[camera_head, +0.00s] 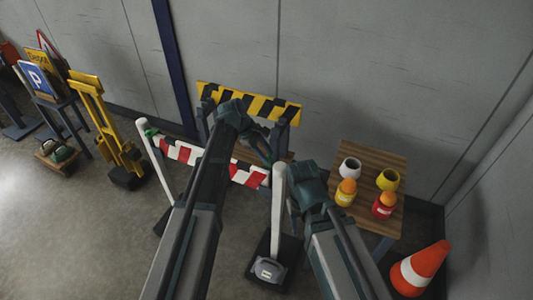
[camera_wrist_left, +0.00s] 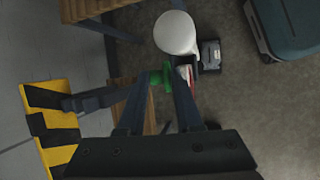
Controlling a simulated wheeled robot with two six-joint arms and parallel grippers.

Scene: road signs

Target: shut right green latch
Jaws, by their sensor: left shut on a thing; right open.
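The red-and-white striped barrier board (camera_head: 240,173) runs between two white posts. The right post (camera_head: 278,205) stands on a dark base, and its round white top (camera_wrist_left: 175,33) shows in the left wrist view. The right green latch (camera_wrist_left: 161,76) is beside that top, between the fingertips of my left gripper (camera_wrist_left: 165,78), which is shut on it. In the head view my left gripper (camera_head: 267,148) reaches down near the board's right end. My right gripper (camera_head: 305,178) is beside the right post; it is open, with its fingers mostly hidden. A left green latch (camera_head: 150,132) is at the left post.
A yellow-and-black striped barrier (camera_head: 250,102) stands behind, near the wall. A wooden table (camera_head: 368,160) with cups and small bottles is at the right, with an orange cone (camera_head: 420,267) near it. Signs and a yellow stand (camera_head: 105,125) are at the left.

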